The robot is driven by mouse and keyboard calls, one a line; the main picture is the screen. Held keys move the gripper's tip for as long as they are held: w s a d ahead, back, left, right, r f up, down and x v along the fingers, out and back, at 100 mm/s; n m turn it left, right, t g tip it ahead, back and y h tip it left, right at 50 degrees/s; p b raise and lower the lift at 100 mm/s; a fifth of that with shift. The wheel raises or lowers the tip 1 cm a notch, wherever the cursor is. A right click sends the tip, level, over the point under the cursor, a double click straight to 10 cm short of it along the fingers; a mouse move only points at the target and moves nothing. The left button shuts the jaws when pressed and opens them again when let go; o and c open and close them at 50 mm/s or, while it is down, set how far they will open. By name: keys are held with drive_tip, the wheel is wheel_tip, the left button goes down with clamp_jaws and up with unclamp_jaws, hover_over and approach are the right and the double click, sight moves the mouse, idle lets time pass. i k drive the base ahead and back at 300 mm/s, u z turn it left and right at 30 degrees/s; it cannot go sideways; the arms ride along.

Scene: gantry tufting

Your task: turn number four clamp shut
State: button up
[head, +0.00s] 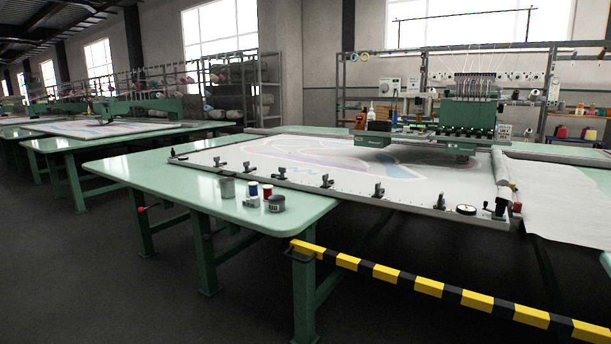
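Several small black clamps stand in a row along the near edge of the white frame (410,203) that holds the patterned cloth (300,155). They include a clamp on the left (246,168), one near the cups (281,173), one near the middle (327,181), one further right (378,190) and one near the right end (439,200). I cannot read any numbers, so I cannot tell which clamp is number four. They are too small to tell surely which are open or shut. My gripper is not in view.
The frame lies on a green table (130,172). A grey cup (227,188), a dark tin (276,203) and spools (267,191) stand near its front edge. A yellow-black barrier (430,286) crosses the front right. Floor at the left front is clear. A green tufting head (468,115) stands behind.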

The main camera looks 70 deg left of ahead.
sight(281, 170)
drive_tip(key=u, duration=3)
drive_tip(key=i, duration=0.85)
drive_tip(key=u, duration=0.4)
drive_tip(key=i, duration=1.15)
drive_tip(key=u, duration=0.05)
